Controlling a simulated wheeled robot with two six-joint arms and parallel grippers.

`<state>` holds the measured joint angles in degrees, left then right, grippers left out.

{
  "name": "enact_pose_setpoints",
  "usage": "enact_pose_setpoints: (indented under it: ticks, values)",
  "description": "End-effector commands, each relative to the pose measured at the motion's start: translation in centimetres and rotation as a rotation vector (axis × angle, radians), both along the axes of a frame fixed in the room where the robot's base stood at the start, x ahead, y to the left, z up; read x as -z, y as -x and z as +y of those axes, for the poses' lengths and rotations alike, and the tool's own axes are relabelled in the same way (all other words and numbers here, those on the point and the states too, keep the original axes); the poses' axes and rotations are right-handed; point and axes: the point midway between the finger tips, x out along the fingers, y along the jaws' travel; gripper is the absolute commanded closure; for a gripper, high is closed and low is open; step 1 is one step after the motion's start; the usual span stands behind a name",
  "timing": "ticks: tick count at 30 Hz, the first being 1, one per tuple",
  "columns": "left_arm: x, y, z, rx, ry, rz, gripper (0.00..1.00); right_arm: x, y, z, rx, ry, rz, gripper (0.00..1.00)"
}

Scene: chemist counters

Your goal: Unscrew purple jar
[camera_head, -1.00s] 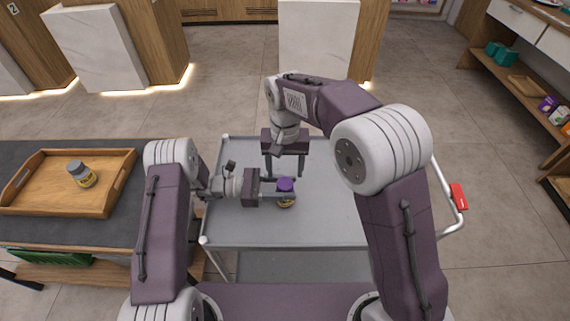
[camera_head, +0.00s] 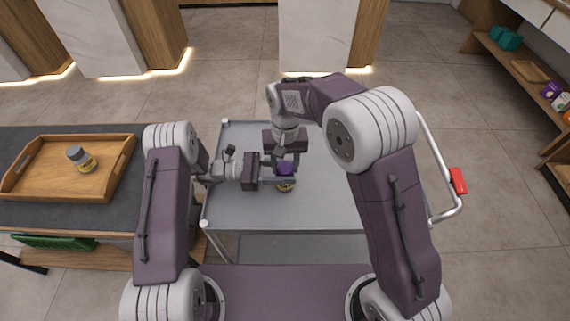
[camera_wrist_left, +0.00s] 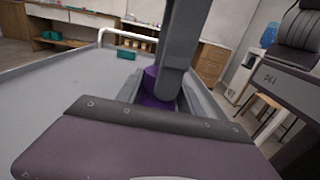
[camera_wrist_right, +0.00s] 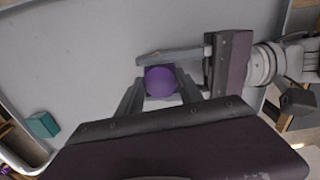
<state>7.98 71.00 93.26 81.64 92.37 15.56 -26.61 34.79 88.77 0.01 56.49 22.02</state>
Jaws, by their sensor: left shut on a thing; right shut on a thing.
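My left gripper (camera_head: 280,181) reaches in from the left and is shut on the jar's body. My right gripper (camera_head: 286,165) points down from above and is shut on the purple lid. In the right wrist view the lid (camera_wrist_right: 160,82) sits between the right fingers, with the left gripper close beside it. In the left wrist view the purple lid (camera_wrist_left: 152,86) is mostly hidden behind a finger.
A wooden tray (camera_head: 103,181) holding a grey-lidded jar (camera_head: 81,158) is on the dark counter at left. Shelves (camera_head: 515,75) stand at far right.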

Motion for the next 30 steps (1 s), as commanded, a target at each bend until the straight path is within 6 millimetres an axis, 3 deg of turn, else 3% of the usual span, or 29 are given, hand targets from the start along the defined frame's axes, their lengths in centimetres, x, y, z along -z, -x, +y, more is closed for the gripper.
enact_pose_setpoints:
  ticks: [4, 12, 13, 15, 23, 30]
  values:
    - [0.2, 0.0, 0.0, 0.0, -0.004, 0.002, 1.0, 0.0, 0.0, 0.0, -0.188, 0.0, -0.001, 1.0]
    - [0.2, 0.0, 0.0, 0.0, -0.005, 0.002, 1.0, 0.0, 0.0, 0.0, -0.22, 0.0, -0.001, 1.0]
    - [0.2, 0.0, 0.0, 0.0, -0.005, 0.002, 1.0, 0.0, 0.0, 0.0, -0.22, 0.0, -0.001, 0.54]
    - [0.2, 0.0, 0.0, 0.0, -0.005, 0.002, 1.0, 0.0, 0.0, 0.0, -0.219, 0.0, -0.001, 0.35]
    - [0.2, 0.0, 0.0, -0.001, -0.005, 0.002, 1.0, -0.4, 0.0, 0.1, -0.218, -0.001, -0.001, 0.35]
    - [0.2, 0.0, 0.0, -0.002, -0.005, 0.002, 1.0, -4.0, 0.0, 0.1, -0.218, -0.001, -0.002, 0.35]
